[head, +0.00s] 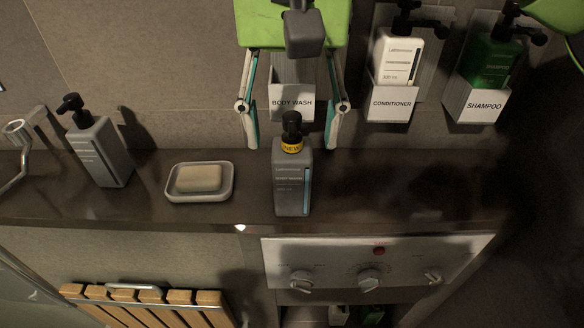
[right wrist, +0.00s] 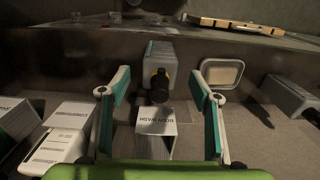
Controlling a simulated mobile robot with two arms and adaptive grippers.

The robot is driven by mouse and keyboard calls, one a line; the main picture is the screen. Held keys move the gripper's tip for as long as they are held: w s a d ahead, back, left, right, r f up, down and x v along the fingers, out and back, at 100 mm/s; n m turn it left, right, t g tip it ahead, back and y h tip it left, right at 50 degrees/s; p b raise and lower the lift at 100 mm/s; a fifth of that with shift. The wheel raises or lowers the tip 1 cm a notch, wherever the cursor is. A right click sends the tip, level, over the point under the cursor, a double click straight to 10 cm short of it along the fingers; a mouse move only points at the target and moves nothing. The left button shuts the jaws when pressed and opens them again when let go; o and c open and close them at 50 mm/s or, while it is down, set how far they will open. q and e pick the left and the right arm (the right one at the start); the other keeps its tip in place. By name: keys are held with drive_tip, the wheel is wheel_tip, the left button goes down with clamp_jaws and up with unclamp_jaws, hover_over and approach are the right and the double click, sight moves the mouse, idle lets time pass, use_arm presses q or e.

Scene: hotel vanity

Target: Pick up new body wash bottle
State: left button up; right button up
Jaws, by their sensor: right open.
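The new body wash bottle (head: 292,188) is grey with a black pump and a yellow "NEW" collar. It stands upright on the dark ledge, and it also shows in the right wrist view (right wrist: 161,52). My right gripper (head: 293,145) is open and empty. In the head view its fingers reach down on either side of the bottle's pump and collar, with gaps on both sides. In the right wrist view the bottle is centred between and beyond the fingertips (right wrist: 160,76). My left gripper is not in view.
A BODY WASH holder (head: 291,103) is on the wall behind, partly hidden by my gripper. Conditioner (head: 397,60) and shampoo (head: 491,65) hang right. A soap dish (head: 226,190) and another grey pump bottle (head: 100,155) stand left. The ledge (head: 400,190) is clear to the right.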

sight(292, 156)
drive_tip(key=f, duration=0.3)
drive_tip(key=shift+s+f, duration=0.3)
drive_tip(key=shift+f, duration=0.45)
drive_tip(key=shift+c, duration=0.5)
clamp_jaws()
drive_tip(key=shift+r, duration=0.1)
